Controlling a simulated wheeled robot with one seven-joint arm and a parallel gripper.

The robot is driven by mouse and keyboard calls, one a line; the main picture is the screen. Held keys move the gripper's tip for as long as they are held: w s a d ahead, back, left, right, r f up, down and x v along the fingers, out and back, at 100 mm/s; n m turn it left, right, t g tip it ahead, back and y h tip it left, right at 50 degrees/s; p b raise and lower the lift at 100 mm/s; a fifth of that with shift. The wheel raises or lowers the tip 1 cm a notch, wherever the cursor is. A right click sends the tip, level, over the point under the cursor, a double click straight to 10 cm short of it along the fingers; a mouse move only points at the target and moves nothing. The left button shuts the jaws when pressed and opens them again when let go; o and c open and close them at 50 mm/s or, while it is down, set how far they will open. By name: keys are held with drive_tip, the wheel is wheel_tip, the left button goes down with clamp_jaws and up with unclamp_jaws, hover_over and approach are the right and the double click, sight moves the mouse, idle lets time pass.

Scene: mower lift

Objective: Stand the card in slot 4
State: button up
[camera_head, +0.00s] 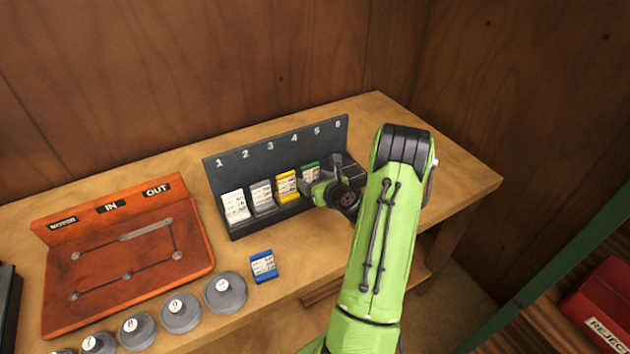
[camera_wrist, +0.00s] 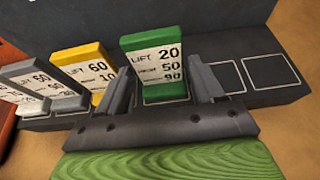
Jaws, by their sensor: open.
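A green card (camera_wrist: 154,62) marked "LIFT 20 50 90" stands upright in the fourth place of the dark numbered rack (camera_head: 228,166). In the head view the green card (camera_head: 310,172) is partly hidden by my gripper (camera_head: 334,186). In the wrist view my gripper (camera_wrist: 161,76) is open, with one finger on each side of the green card. I cannot tell whether either finger touches it. The two places to the right of it, 5 and 6, are empty in the wrist view.
White (camera_head: 235,206), grey (camera_head: 262,198) and yellow (camera_head: 287,187) cards stand in places 1 to 3. A blue card (camera_head: 263,265) is on the table (camera_head: 330,262) in front of the rack. Several round grey weights (camera_head: 226,293) and an orange board (camera_head: 130,262) are to the left.

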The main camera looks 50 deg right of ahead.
drive_tip(key=shift+r, duration=0.25)
drive_tip(key=v, duration=1.2)
drive_tip(key=w+a+r+n+g+y, duration=0.2)
drive_tip(key=a+r+n+y, duration=0.1)
drive_tip(key=a+n, duration=0.9)
drive_tip(key=w+a+r+n+g+y, duration=0.2)
drive_tip(key=a+r+n+g+y, duration=0.15)
drive_tip(key=a+n, duration=0.75)
drive_tip(key=s+a+r+n+g+h, duration=0.1)
drive_tip(key=s+a+r+n, duration=0.2)
drive_tip(key=s+n, duration=0.5)
drive_tip(key=s+a+r+n+h, duration=0.1)
drive_tip(key=s+a+r+n, duration=0.3)
drive_tip(key=s+n, duration=0.3)
drive_tip(key=shift+s+a+n+g, duration=0.35)
drive_tip(key=shift+s+n, duration=0.05)
drive_tip(key=shift+n, duration=0.4)
